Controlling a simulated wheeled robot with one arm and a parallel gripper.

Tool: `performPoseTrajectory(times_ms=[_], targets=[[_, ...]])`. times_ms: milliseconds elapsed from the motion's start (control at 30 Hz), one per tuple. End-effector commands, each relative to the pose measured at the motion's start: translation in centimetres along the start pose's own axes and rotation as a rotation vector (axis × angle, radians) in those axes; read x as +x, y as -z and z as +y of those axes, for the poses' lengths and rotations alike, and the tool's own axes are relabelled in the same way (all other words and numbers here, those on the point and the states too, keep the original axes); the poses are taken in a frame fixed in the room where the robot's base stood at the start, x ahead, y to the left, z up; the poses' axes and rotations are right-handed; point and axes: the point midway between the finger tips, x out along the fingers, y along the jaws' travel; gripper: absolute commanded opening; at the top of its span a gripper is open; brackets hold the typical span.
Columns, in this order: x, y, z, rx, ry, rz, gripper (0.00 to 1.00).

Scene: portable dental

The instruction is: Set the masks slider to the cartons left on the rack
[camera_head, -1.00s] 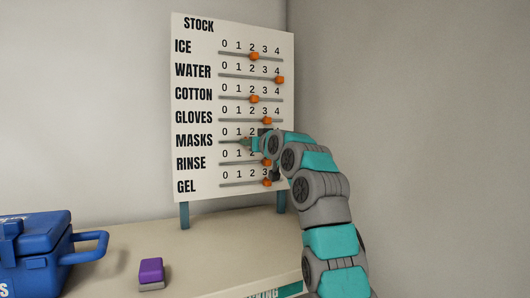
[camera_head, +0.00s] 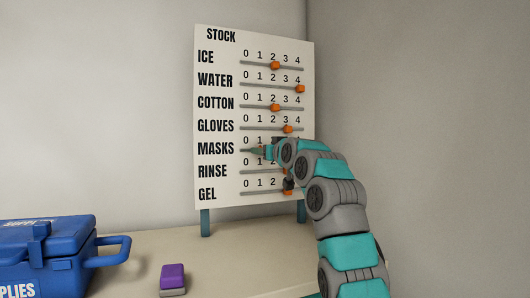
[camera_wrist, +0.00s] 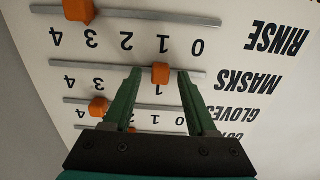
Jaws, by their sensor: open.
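The white STOCK board (camera_head: 222,180) stands on the counter with rows of sliders. The MASKS row has a grey track (camera_wrist: 85,66) and an orange knob (camera_wrist: 160,73). In the wrist view, which shows the board upside down, the knob is at 1. My gripper (camera_wrist: 159,72) is open, its green fingertips on either side of the knob, with small gaps. In the head view my gripper (camera_head: 256,151) is at the MASKS row, and my arm hides the knob there. No cartons or rack are in view.
The RINSE knob (camera_wrist: 78,10) and GLOVES knob (camera_wrist: 99,107) are on the neighbouring tracks, close to my fingers. A blue supplies case (camera_head: 65,270) and a purple-and-grey block (camera_head: 173,276) are on the counter (camera_head: 150,250). The wall right of the board is bare.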

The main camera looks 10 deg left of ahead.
Motion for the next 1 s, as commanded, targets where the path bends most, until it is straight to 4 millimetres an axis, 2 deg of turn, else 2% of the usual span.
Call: performPoseTrajectory(times_ms=[267,800,1000], targets=[[-0.9,0.1,0.0,-0.001,0.0,0.006,0.57],[-6.3,0.1,0.0,-0.001,0.0,0.005,0.57],[-7.5,-0.1,0.0,0.0,0.0,-0.001,0.57]])
